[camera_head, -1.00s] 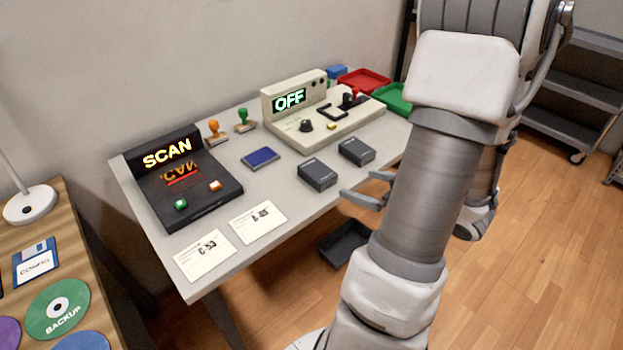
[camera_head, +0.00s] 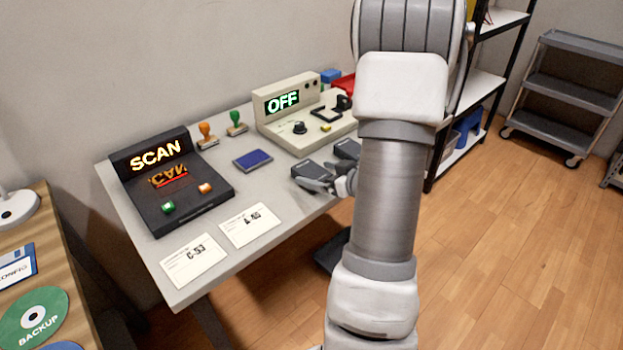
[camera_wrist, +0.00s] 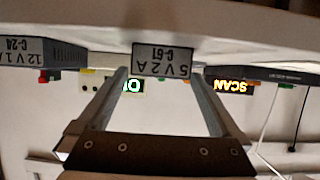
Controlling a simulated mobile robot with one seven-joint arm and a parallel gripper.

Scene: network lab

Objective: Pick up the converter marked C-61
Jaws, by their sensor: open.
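The converter marked C-61 is a dark box whose label, "5 V 2 A C-61", shows upside down in the wrist view (camera_wrist: 162,60), centred between my fingertips. In the head view it is the nearer-left dark box (camera_head: 308,168) by the table's front edge, partly hidden by my gripper (camera_head: 322,186). My gripper is open, its fingers also showing in the wrist view (camera_wrist: 158,76), pointing at the labelled end. I cannot tell whether the fingertips reach past its sides. A second converter (camera_head: 346,148), labelled C-24 in the wrist view (camera_wrist: 30,50), stands to its right in the head view.
The table (camera_head: 210,258) also holds a black SCAN unit (camera_head: 185,205), a beige OFF unit (camera_head: 300,115), a blue pad (camera_head: 253,160), stamps and two cards marked C-53 (camera_head: 193,260) and A-50 (camera_head: 250,224). A dark tray (camera_head: 330,255) lies below the front edge.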

